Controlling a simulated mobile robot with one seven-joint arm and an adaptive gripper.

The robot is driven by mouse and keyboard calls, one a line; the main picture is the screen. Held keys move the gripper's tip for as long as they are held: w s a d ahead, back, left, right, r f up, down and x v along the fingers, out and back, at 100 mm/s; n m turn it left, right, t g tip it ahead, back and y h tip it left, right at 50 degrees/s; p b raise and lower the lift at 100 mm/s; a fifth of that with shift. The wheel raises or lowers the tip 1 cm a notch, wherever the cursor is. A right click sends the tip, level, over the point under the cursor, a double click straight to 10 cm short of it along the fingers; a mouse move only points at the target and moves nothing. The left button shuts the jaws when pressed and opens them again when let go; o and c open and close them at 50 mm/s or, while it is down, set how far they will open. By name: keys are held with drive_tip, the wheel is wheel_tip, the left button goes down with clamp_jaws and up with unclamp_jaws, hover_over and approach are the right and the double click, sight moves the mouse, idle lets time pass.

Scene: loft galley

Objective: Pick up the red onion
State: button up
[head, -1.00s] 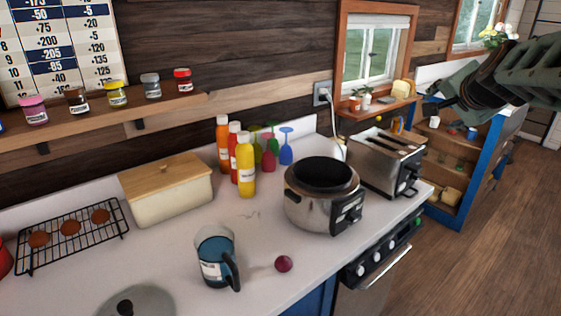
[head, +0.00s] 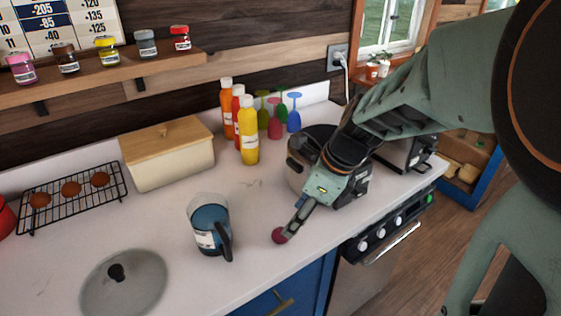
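The red onion (head: 278,236) is a small dark red ball on the white counter, right of the blue pitcher and near the counter's front edge. My gripper (head: 286,229) reaches down to it from the upper right, with its fingertips at the onion's upper right side. The fingers overlap in this view, so I cannot tell whether they are open or closed on the onion. The onion appears to rest on the counter.
The blue pitcher (head: 207,232) stands close left of the onion. A steel cooker (head: 299,172) is behind my arm, with a toaster (head: 400,150) farther right. A glass lid (head: 125,290) lies at the front left. Bottles (head: 248,140) stand at the back.

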drive_tip(key=x, duration=0.5)
drive_tip(key=b+x, duration=0.1)
drive_tip(key=x, duration=0.2)
drive_tip(key=shift+w+f, duration=0.2)
drive_tip(key=shift+w, duration=0.1)
drive_tip(key=c, duration=1.3)
